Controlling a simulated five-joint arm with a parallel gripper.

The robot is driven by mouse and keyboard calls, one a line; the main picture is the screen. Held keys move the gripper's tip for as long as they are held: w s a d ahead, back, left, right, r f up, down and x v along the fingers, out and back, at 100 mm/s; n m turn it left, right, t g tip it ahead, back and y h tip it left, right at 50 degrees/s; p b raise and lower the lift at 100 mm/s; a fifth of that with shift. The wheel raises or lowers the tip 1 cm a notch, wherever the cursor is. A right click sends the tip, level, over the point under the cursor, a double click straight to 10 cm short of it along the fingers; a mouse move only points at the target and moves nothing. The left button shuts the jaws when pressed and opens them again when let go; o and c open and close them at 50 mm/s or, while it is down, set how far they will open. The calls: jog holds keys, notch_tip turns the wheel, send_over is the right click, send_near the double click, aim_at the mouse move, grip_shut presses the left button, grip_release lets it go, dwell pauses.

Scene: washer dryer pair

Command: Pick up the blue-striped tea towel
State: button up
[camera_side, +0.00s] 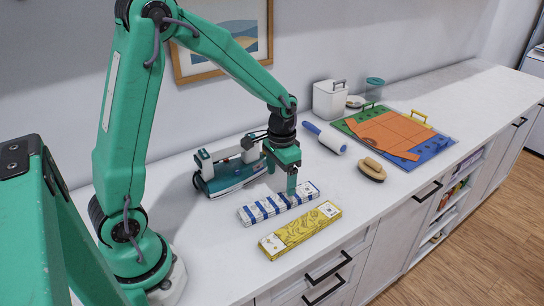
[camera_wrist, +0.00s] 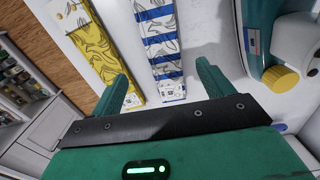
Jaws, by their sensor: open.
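The blue-striped tea towel (camera_side: 266,207) is a long folded strip, white with blue bands, lying flat on the white counter. In the wrist view the towel (camera_wrist: 162,45) runs up from between the two fingers, its near end just beyond the gap. My gripper (camera_side: 291,188) is above the towel's right half in the side view and hides a small part of it. In the wrist view my gripper (camera_wrist: 163,82) is open, one finger on each side of the towel's line, with nothing held. The height of the fingertips above the towel is hard to tell.
A yellow patterned folded towel (camera_side: 300,230) lies parallel, close beside the striped one. A teal and white appliance (camera_side: 228,172) stands just behind. A lint roller (camera_side: 326,138), a wooden brush (camera_side: 372,169) and a colourful board (camera_side: 398,135) lie right. The counter's front edge is near.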

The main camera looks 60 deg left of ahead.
aim_at(280, 200)
jog(key=shift+a+f, duration=0.15)
jog(key=shift+f, duration=3.75)
jog(key=c, duration=1.1)
jog(key=shift+r, duration=0.15)
jog(key=shift+r, duration=0.9)
notch_tip(280, 200, up, 2)
jog(key=shift+r, duration=0.2)
jog(key=s+d+r, duration=0.4)
jog(key=d+r, duration=0.2)
jog(key=d, duration=0.4)
jog(key=shift+s+d+r, duration=0.3)
jog(key=shift+s, duration=0.1)
